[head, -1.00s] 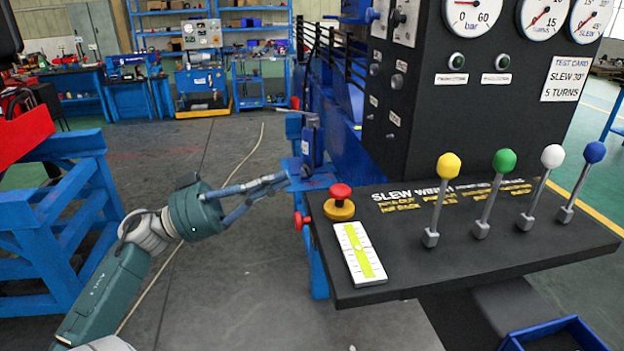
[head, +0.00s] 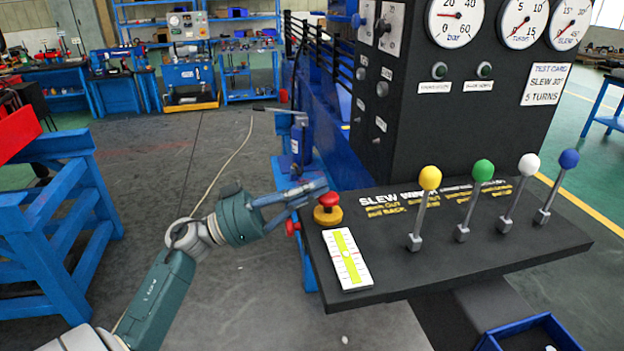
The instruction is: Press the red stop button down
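The red stop button (head: 328,200) is a mushroom head on a yellow base (head: 328,215), at the left back corner of the black control panel (head: 430,270). It looks raised above its base. My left gripper (head: 322,187) comes in from the left. Its fingers are drawn together with nothing seen between them, and the tips appear just above and behind the button head. Whether they touch it I cannot tell. My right gripper is not in view.
A yellow-green level card (head: 347,260) lies in front of the button. Levers with yellow (head: 430,178), green (head: 483,170), white (head: 528,164) and blue (head: 569,159) knobs stand to the right. A red knob (head: 292,227) sticks out from the panel's left side. Gauges stand behind.

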